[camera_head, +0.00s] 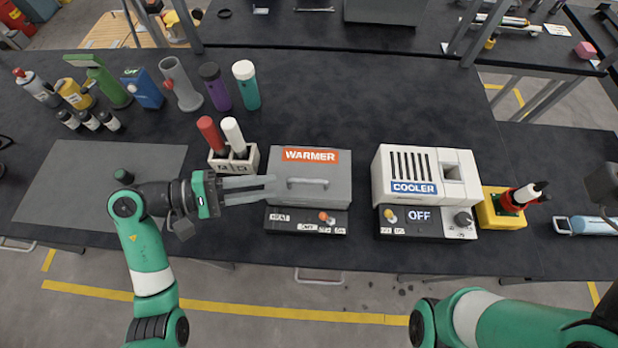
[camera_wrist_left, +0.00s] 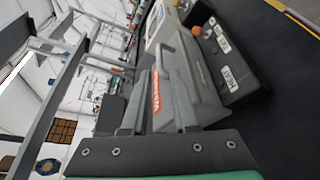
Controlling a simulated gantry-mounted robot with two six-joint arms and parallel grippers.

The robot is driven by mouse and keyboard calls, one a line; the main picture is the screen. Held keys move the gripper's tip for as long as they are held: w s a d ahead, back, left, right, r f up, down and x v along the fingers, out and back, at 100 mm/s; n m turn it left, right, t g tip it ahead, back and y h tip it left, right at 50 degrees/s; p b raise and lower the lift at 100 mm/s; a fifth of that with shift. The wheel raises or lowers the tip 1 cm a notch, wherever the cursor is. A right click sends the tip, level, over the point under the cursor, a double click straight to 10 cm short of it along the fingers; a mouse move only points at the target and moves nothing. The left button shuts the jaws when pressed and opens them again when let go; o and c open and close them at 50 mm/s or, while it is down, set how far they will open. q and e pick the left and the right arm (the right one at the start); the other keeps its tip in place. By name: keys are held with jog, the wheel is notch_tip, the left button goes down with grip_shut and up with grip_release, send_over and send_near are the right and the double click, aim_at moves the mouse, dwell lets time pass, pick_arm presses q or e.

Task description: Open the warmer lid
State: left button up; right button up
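The warmer (camera_head: 335,190) is a grey box with an orange WARMER label, and its lid is closed. A bar handle (camera_head: 307,183) sits on the lid's front. The warmer's front panel (camera_head: 280,220) carries an orange-red knob. My left gripper (camera_head: 274,187) points right, with its fingertips at the warmer's left side, short of the handle's middle. In the left wrist view its two fingers (camera_wrist_left: 157,118) stand apart with nothing held between them, and the warmer (camera_wrist_left: 192,85) lies just beyond. I cannot tell whether a fingertip touches it. My right gripper does not show; only right arm links do.
A white cooler (camera_head: 378,185) stands right of the warmer, with a yellow block (camera_head: 487,212) beyond. A holder (camera_head: 246,166) with red and white sticks stands close behind my left gripper. Bottles and tubes line the back left. A grey mat (camera_head: 75,185) lies at left.

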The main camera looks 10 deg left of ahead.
aim_at(300, 182)
pick_arm(q)
jog(key=b+x, duration=0.1)
jog(key=x, duration=0.8)
jog(key=shift+w+d, duration=0.2)
jog(key=shift+d, duration=0.05)
grip_shut()
dwell(0.9)
